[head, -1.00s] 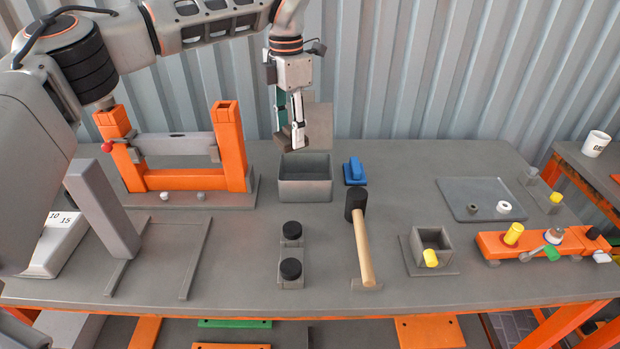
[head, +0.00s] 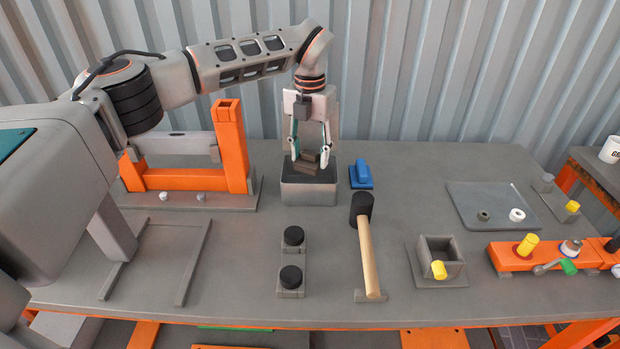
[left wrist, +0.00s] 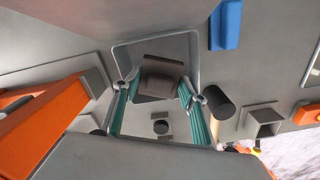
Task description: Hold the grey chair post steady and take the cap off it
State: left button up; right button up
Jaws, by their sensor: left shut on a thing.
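My left gripper (head: 308,162) points down over the open grey box (head: 308,194) at the back middle of the table. It is shut on a dark brown-grey cap (head: 305,168), held at the box opening. The left wrist view shows the cap (left wrist: 162,78) between the fingers, with the box rim (left wrist: 124,62) around it. I cannot tell whether the cap touches the box. The grey chair post (head: 112,232) stands upright on the left of the table, its upper part hidden behind my arm. My right gripper is out of view.
An orange frame (head: 232,150) stands left of the box. A blue block (head: 361,175), a mallet (head: 368,255) and two black-topped pieces (head: 291,276) lie nearby. A small open box (head: 427,257) and a tray (head: 480,200) are to the right.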

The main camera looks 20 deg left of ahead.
pick_arm(q)
jog(key=shift+f, duration=3.8)
jog(key=shift+f, duration=0.1)
jog(key=o, duration=1.2)
